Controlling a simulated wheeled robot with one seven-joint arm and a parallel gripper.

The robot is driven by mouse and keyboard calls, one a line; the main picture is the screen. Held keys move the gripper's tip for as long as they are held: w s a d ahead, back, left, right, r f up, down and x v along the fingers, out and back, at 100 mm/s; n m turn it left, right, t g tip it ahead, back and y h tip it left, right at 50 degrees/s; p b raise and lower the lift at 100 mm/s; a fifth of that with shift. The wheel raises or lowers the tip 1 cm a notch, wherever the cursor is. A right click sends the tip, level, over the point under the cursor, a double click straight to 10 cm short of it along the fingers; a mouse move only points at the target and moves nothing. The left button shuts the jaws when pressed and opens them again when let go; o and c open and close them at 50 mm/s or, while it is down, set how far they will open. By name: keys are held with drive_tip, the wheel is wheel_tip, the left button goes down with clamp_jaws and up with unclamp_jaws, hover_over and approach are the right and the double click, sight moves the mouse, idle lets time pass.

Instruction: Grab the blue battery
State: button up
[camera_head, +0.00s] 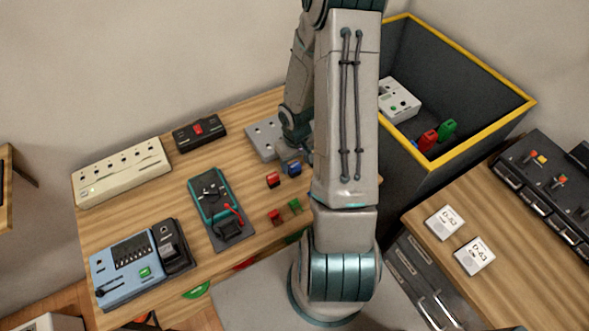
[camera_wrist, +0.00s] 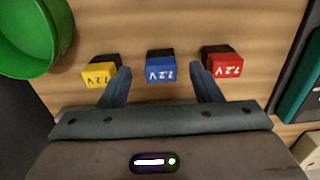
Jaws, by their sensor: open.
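The blue battery (camera_wrist: 161,68) stands on the wooden table in the wrist view, marked 7.2V, with a dark top. It lies ahead of my gripper (camera_wrist: 161,80), between the lines of its two spread fingers and touching neither. The gripper is open and empty. A yellow battery (camera_wrist: 101,73) is to the left and a red battery (camera_wrist: 221,64) to the right, each near a fingertip. In the head view the blue battery (camera_head: 292,168) shows beside the red battery (camera_head: 272,180); my arm hides the yellow one.
A green round container (camera_wrist: 35,35) is at the wrist view's upper left. In the head view, a multimeter (camera_head: 211,200), a power strip (camera_head: 122,171) and a blue device (camera_head: 130,262) share the table. A yellow-rimmed bin (camera_head: 465,65) stands at the right.

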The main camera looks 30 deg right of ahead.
sight(294, 165)
drive_tip(key=shift+w+f, duration=0.15)
drive_tip(key=shift+f, duration=1)
drive_tip(key=shift+w+f, duration=0.15)
drive_tip(key=shift+f, duration=1)
drive_tip(key=c, duration=1.1)
